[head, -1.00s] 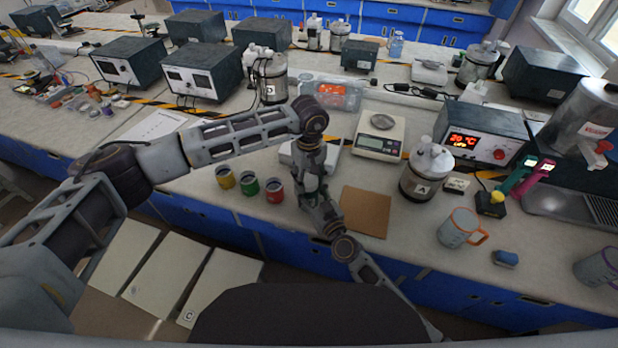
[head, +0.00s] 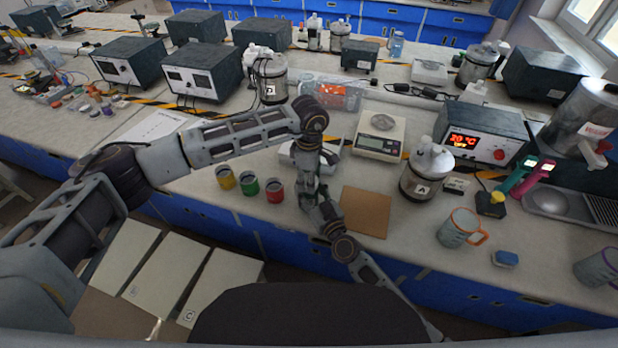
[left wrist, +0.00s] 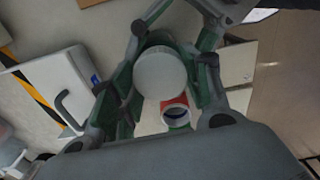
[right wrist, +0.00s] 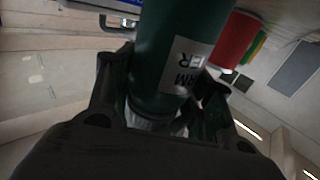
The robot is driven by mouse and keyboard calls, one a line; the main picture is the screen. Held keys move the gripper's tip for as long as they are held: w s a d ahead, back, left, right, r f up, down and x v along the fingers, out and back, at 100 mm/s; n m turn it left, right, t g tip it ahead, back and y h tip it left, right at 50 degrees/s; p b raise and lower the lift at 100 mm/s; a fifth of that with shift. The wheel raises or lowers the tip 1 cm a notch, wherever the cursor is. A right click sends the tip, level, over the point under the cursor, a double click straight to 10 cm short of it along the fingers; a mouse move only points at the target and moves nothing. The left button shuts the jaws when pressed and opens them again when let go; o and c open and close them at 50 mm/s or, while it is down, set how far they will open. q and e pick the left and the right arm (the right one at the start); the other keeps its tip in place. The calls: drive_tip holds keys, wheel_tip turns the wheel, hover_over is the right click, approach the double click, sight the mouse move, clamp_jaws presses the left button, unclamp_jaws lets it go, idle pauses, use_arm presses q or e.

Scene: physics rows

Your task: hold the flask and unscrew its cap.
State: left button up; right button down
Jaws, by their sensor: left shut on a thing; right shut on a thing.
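The flask (right wrist: 165,45) is dark green with a white lettered label (right wrist: 188,65). In the right wrist view its body stands between the fingers of my right gripper (right wrist: 162,100), which is shut on it. In the left wrist view a pale grey round cap (left wrist: 160,72) lies between the fingers of my left gripper (left wrist: 163,85), seen end-on, and that gripper is shut on it. In the head view my arms meet in front of the bench's middle, and they largely hide the flask and cap. Whether the cap's thread is loose cannot be seen.
Yellow, green and red cans (head: 274,190) stand just left of my grippers. A brown board (head: 366,212) and a scale (head: 380,136) lie to the right. A bottle marked A (head: 425,170) and an orange-handled mug (head: 460,228) stand farther right.

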use_arm(q)
drive_tip(key=n, duration=0.6)
use_arm(e)
drive_tip(key=shift+f, duration=0.1)
use_arm(q)
drive_tip(key=n, duration=1.8)
drive_tip(key=shift+r, duration=0.1)
drive_tip(key=shift+r, duration=1.15)
idle(1.2)
drive_tip(key=shift+r, duration=1.95)
use_arm(e)
drive_tip(key=c, duration=0.5)
unclamp_jaws()
